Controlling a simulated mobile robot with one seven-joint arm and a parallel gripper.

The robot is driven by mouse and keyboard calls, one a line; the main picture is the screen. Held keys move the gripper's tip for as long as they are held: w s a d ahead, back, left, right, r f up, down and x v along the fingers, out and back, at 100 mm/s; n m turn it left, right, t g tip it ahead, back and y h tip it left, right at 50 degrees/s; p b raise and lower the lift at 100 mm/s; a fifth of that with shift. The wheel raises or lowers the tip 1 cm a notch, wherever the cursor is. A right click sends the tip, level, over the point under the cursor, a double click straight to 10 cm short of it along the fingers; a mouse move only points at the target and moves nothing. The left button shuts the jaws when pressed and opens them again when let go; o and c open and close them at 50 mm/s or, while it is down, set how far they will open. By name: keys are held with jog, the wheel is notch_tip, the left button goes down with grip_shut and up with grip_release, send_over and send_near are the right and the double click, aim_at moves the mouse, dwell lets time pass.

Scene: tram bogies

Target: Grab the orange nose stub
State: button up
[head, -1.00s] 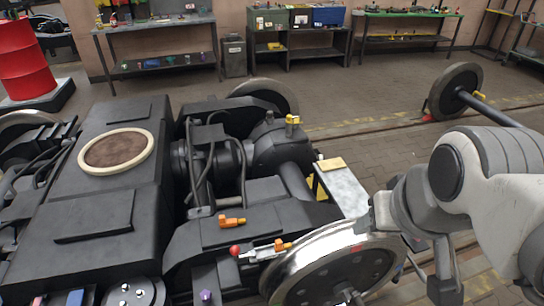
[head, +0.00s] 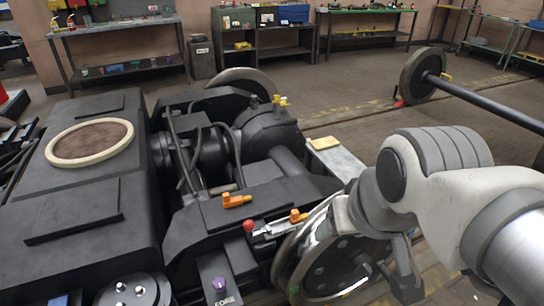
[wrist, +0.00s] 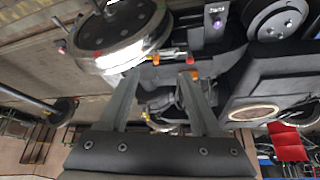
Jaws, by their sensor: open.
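Two small orange stubs lie on the dark bogie frame. One orange stub (head: 237,200) sits alone on a flat black plate; the other orange stub (head: 298,216) is at the right end of a metal lever with a red knob (head: 249,226). I cannot tell which is the nose stub. In the wrist view, an orange stub (wrist: 156,60) shows between the fingertips, beyond them, and more orange (wrist: 188,78) shows by the right fingertip. My gripper (wrist: 160,74) is open and empty, its fingers pointing toward the stubs.
A shiny wheel (head: 335,255) stands right below the lever. A purple knob (head: 220,284) is on the near frame block. Black hoses and a yellow fitting (head: 280,101) rise behind. A loose wheelset (head: 424,75) is at the right. Workbenches line the back wall.

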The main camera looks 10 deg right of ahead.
jog(key=w+d+f+n+t+h+p, duration=0.1)
jog(key=w+d+f, duration=0.3)
jog(key=w, duration=0.4)
jog(key=w+d+f+n+t+h+p, duration=0.1)
jog(key=w+d+f+n, duration=0.2)
jog(key=w, duration=0.5)
jog(key=t+y+b, duration=0.1)
jog(key=t+y, duration=0.4)
jog(key=y, duration=0.1)
send_near(295, 216)
jog(key=b+x, duration=0.3)
jog(key=x, duration=0.5)
jog(key=shift+w+a+f, duration=0.1)
jog(key=shift+w+a, duration=0.1)
jog(key=shift+w+d+r+b+x, duration=0.1)
jog(key=shift+b+x, duration=0.2)
jog(key=shift+x, duration=0.6)
jog(key=shift+w+d+r+b+x, duration=0.15)
jog(key=shift+b+x, duration=0.15)
jog(key=shift+x, duration=0.65)
jog(key=shift+d+r+b+x, duration=0.1)
jog(key=shift+b+x, duration=0.2)
jog(key=shift+x, duration=0.6)
grip_shut()
